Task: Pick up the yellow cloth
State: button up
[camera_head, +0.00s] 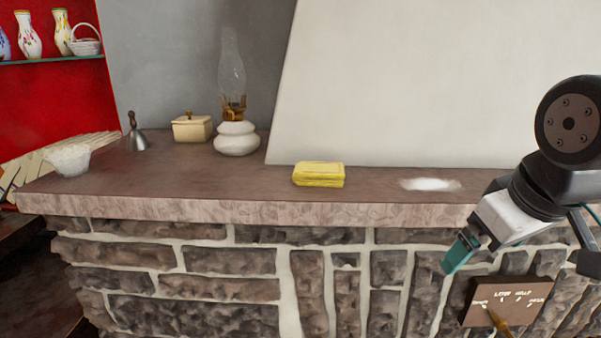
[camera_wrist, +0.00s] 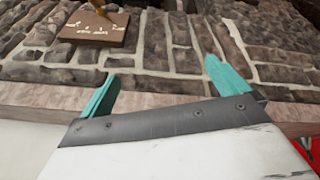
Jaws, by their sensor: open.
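The yellow cloth (camera_head: 318,175) is a folded stack lying on the brown mantel shelf (camera_head: 230,208), near its front edge and just before the white chimney wall. My gripper (camera_head: 459,252) is at the right, in front of the stone face and lower than the shelf top, to the right of the cloth and apart from it. In the wrist view my gripper (camera_wrist: 160,85) shows two teal fingers spread wide with nothing between them. The cloth does not show in the wrist view.
A white powdery patch (camera_head: 430,184) lies on the shelf right of the cloth. An oil lamp (camera_head: 236,137), a cream box (camera_head: 192,128), a bell (camera_head: 135,137) and a white bowl (camera_head: 70,160) stand to the left. A dark plaque (camera_head: 508,302) is on the stone wall (camera_head: 190,290).

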aim_at(321, 168)
jog(key=w+a+r+n, duration=0.3)
jog(key=w+a+n, duration=0.1)
jog(key=n, duration=0.3)
jog(key=w+a+r+n, duration=0.3)
jog(key=w+a+n, duration=0.1)
jog(key=n, duration=0.4)
jog(key=w+a+r+n, duration=0.3)
jog(key=w+a+n, duration=0.1)
jog(key=a+n, duration=0.2)
jog(key=shift+w+a+r+n, duration=0.3)
jog(key=shift+a+r+n, duration=0.1)
jog(key=shift+n, duration=0.3)
jog(key=w+a+r+n, duration=0.2)
jog(key=w+a+n, duration=0.1)
jog(key=a+n, duration=0.45)
jog(key=shift+n, duration=0.75)
jog(key=x, duration=0.7)
jog(key=shift+d+f, duration=0.2)
jog(key=shift+f, duration=0.25)
